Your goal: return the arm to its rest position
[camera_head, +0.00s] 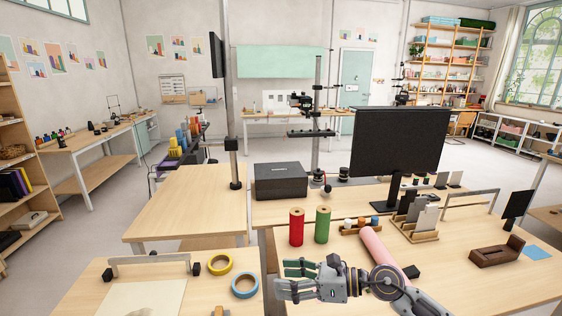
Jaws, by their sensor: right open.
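My right arm comes in from the bottom right, and its gripper (292,280) points left above the near edge of the wooden desk. The gripper is open, with nothing visible between its fingers. It is in front of a red spool (297,227) and a green spool (322,225), apart from both. A pink roll (376,248) lies behind my right wrist, partly hidden by it. My left arm and gripper are not in view.
A yellow tape ring (219,263) and a blue tape ring (245,285) lie on the left desk. The desk's right front is clear.

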